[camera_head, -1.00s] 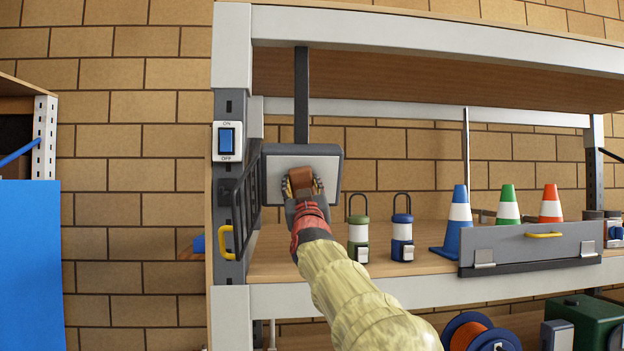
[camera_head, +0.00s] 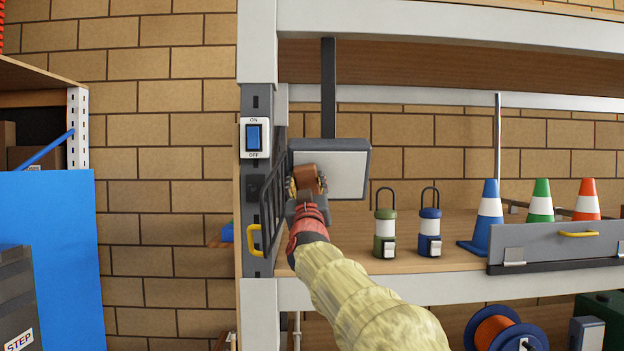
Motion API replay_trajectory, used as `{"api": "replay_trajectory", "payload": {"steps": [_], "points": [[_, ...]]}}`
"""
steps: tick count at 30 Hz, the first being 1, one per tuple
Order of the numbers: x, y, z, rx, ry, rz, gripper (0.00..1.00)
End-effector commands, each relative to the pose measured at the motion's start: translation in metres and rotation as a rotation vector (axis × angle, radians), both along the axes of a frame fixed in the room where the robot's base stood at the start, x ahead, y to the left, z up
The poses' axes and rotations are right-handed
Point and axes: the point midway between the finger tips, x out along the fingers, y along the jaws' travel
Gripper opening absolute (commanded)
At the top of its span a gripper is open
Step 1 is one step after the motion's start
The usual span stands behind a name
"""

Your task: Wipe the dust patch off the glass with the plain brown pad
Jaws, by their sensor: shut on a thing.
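The plain brown pad (camera_head: 306,177) is in my gripper (camera_head: 306,186), which is shut on it. The pad is in front of the left part of a pale glass panel (camera_head: 345,175) in a dark grey frame that hangs from a dark post on the shelf unit. The pad looks close to the glass; I cannot tell whether it touches. I see no dust patch on the part of the glass that shows. My gripper and the pad hide the lower left of the panel.
An open dark grille door with a yellow handle (camera_head: 254,240) stands just left of my gripper. A blue switch (camera_head: 254,138) is on the upright. A green lantern (camera_head: 385,230), a blue lantern (camera_head: 430,232) and several cones stand to the right on the shelf.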

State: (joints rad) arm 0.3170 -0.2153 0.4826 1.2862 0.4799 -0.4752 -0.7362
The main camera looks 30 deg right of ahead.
Motion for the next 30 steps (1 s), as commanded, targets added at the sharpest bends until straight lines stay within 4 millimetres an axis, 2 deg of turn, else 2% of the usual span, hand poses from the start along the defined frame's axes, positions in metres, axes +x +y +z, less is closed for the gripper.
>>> {"api": "replay_trajectory", "payload": {"steps": [4, 15, 24, 30], "points": [[-0.002, -0.002, 0.000, -0.001, -0.002, 0.000, 0.21], [-0.017, -0.029, -0.001, -0.001, -0.003, -0.001, 0.21], [-0.022, -0.038, 0.000, -0.001, -0.002, -0.001, 0.21], [-0.031, -0.051, -0.002, 0.000, -0.004, -0.003, 0.21]]}}
